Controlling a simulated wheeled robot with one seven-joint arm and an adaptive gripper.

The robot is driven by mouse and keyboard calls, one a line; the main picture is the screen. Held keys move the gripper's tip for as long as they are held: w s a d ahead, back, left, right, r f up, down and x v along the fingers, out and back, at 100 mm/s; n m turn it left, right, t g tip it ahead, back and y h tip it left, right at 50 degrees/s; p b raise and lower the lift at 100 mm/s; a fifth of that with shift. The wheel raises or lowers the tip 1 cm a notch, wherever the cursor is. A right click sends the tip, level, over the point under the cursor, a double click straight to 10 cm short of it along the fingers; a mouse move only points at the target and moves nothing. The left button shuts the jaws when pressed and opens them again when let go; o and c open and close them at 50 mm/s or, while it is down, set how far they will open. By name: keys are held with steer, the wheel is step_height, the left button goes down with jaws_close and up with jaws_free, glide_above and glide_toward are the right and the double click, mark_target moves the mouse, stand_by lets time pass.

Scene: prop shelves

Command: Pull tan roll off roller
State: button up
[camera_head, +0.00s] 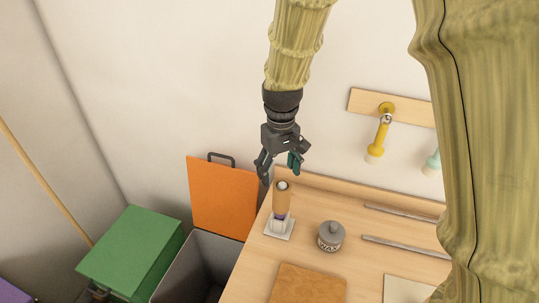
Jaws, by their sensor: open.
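The tan roll (282,200) stands upright on a roller with a small white square base (279,229) near the back left of the wooden table. A pale tip shows at the roll's top. My gripper (279,172) is open and empty, just above the top of the roll. Its dark fingers point down, one to the left and one to the right. In this view I cannot tell whether a finger touches the roll.
A grey wax jar (330,236) stands right of the roller. Two metal rails (405,247) and a brown board (308,284) lie on the table. Yellow (377,145) and teal (433,162) handled items hang behind. An open bin (205,262) with an orange lid (222,198) and a green box (132,250) stand left.

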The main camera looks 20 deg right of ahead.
mark_target(284, 202)
steer(key=shift+s+f, duration=0.45)
steer(key=shift+s, duration=0.25)
steer(key=s+f+p, duration=0.2)
steer(key=s+f, duration=0.1)
steer(key=s, duration=0.2)
steer(key=w+f, duration=0.5)
steer(key=f, duration=0.1)
steer(key=shift+w+d, duration=0.1)
steer(key=shift+w, duration=0.25)
steer(key=shift+s+p, duration=0.3)
steer(key=shift+s, duration=0.1)
steer(key=s, duration=0.1)
steer(key=s+r, duration=0.1)
steer(key=shift+s+r, duration=0.25)
steer(key=shift+s, duration=0.1)
steer(key=shift+c, duration=0.6)
steer(key=shift+s+r, duration=0.25)
steer(key=shift+s, duration=0.05)
steer(key=c, duration=0.3)
steer(key=shift+w+f, duration=0.8)
steer(key=shift+w, duration=0.35)
steer(key=c, duration=0.6)
steer(key=shift+s+r, duration=0.15)
steer(key=shift+s, duration=0.05)
steer(key=shift+c, duration=0.2)
steer(key=shift+o, duration=1.1)
steer(key=shift+s, duration=0.1)
steer(key=c, duration=0.4)
